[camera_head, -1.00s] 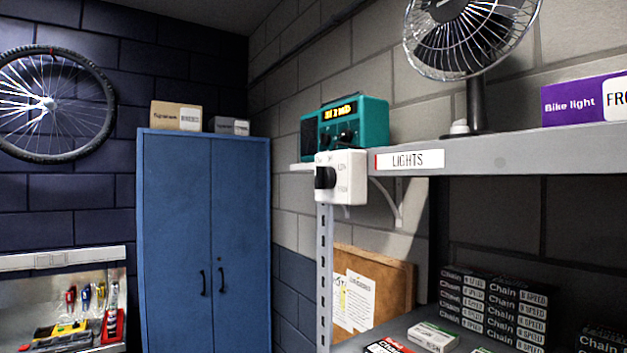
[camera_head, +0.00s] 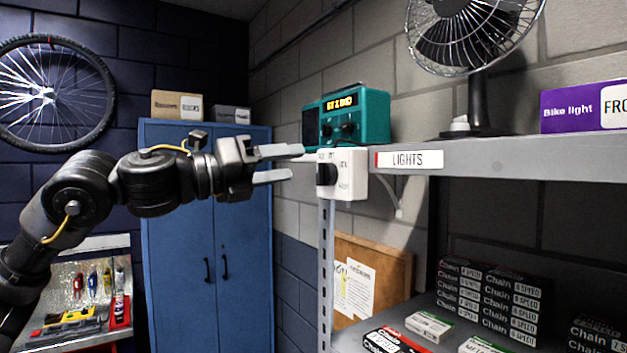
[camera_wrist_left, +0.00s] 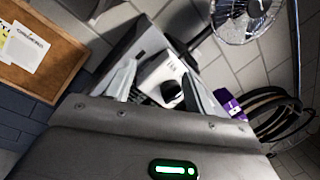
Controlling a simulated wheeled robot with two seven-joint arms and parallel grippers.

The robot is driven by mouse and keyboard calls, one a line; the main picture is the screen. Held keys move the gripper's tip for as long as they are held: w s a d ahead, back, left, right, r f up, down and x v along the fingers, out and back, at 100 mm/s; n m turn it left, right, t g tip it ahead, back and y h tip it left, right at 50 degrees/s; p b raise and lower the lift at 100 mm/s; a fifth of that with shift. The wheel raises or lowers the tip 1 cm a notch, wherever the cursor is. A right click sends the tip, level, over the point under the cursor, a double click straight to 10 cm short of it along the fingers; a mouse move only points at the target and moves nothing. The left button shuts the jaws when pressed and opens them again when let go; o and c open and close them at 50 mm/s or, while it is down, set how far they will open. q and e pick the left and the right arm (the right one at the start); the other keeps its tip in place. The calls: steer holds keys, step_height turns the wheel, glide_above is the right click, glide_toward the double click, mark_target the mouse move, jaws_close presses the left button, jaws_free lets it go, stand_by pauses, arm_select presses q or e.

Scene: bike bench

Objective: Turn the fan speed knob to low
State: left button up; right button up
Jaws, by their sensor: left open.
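The fan speed knob (camera_head: 326,174) is black and sits on the front of a white control box (camera_head: 353,174) at the end of the upper shelf. My left gripper (camera_head: 297,163) is open and empty, just left of the knob and apart from it, with its fingers pointing at the box. In the left wrist view the knob (camera_wrist_left: 171,92) and white box (camera_wrist_left: 158,71) show between the two open fingers (camera_wrist_left: 160,88). The small print on the box is too blurred to read fully. The fan (camera_head: 475,40) stands on the shelf at upper right. My right gripper is not in view.
A teal radio (camera_head: 362,118) stands just behind the control box. The grey shelf (camera_head: 510,152) carries a LIGHTS label and a purple bike light box (camera_head: 580,107). A slotted upright (camera_head: 326,260) runs below the knob. A blue cabinet (camera_head: 240,270) stands behind my arm.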

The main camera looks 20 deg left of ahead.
mark_target(317, 177)
arm_select(q)
steer(key=s+f+m+y, duration=0.2)
steer(key=s+m, duration=0.4)
steer(key=s, duration=0.4)
steer(key=p+x, duration=0.2)
steer(key=x, duration=0.2)
steer(key=p+x, duration=0.3)
steer(key=x, duration=0.2)
steer(key=shift+w+a+r, duration=0.15)
steer(key=shift+w, duration=0.25)
steer(key=shift+w+d, duration=0.3)
steer(key=shift+w, duration=0.05)
